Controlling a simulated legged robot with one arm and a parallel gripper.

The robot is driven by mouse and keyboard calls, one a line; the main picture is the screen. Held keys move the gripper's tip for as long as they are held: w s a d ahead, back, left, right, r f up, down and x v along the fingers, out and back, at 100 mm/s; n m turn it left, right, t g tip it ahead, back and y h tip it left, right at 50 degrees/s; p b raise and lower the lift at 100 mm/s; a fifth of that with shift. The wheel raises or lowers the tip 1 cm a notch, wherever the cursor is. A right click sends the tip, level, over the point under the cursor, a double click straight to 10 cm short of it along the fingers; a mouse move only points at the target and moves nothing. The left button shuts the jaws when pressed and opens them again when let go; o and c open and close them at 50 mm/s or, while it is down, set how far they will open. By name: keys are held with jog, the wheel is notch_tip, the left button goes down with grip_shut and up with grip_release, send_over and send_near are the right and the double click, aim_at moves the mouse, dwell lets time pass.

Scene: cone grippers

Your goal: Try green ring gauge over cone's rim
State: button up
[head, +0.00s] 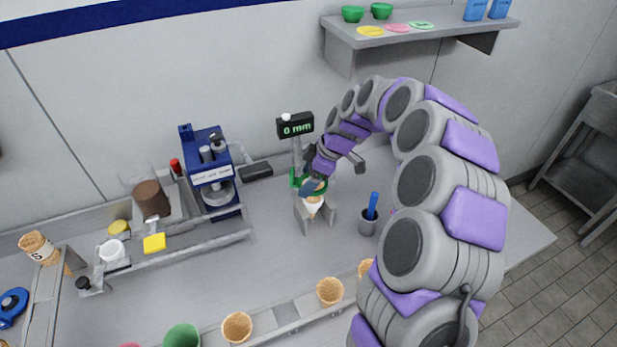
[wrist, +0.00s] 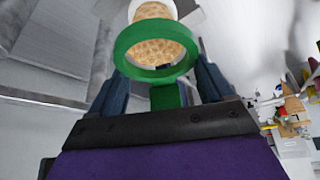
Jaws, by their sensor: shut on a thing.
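The green ring gauge (wrist: 124,50) is in my gripper (wrist: 166,90), whose two dark fingers are shut on its short green handle. In the wrist view, a tan waffle cone (wrist: 160,35) with a white band shows through the ring's opening. I cannot tell whether the ring is around the cone or only in line with it. In the head view, my gripper (head: 312,185) is at the cone (head: 313,206), which sits point down in a small grey holder (head: 302,214). Green of the gauge shows beside the fingers. My gripper partly hides the cone's rim.
A display reading "0 mm" (head: 295,126) stands just behind the holder. A grey cup with a blue tool (head: 368,222) is close on the right. Cones stand in a front rail (head: 284,314).

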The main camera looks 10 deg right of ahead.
jog(key=shift+f, duration=0.3)
jog(key=o, duration=1.1)
jog(key=p+v, duration=0.3)
jog(key=v, duration=1.4)
jog(key=shift+r+p, duration=0.2)
jog(key=shift+p, duration=0.1)
